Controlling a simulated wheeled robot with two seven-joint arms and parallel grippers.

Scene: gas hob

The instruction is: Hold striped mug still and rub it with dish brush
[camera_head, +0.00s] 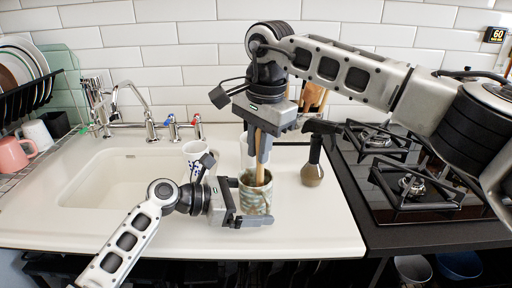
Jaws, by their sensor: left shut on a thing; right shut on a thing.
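The striped mug (256,199), pale with bluish and brownish bands, stands upright near the counter's front edge. My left gripper (246,208) is shut on it from the left, its fingers around the mug's side. My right gripper (260,152) points down above the mug and is shut on the dish brush (260,172), seen as a light wooden handle. The handle stands roughly upright, with its lower end in the mug's opening. The brush's lower end is hidden inside the mug, so I cannot tell whether it touches the wall.
A white mug with dark blue marks (195,153) stands behind my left gripper. A brown-based object with a black top (312,174) stands to the right. The sink (120,180) is at left, the gas hob (410,185) at right. Wooden utensils (313,97) are behind.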

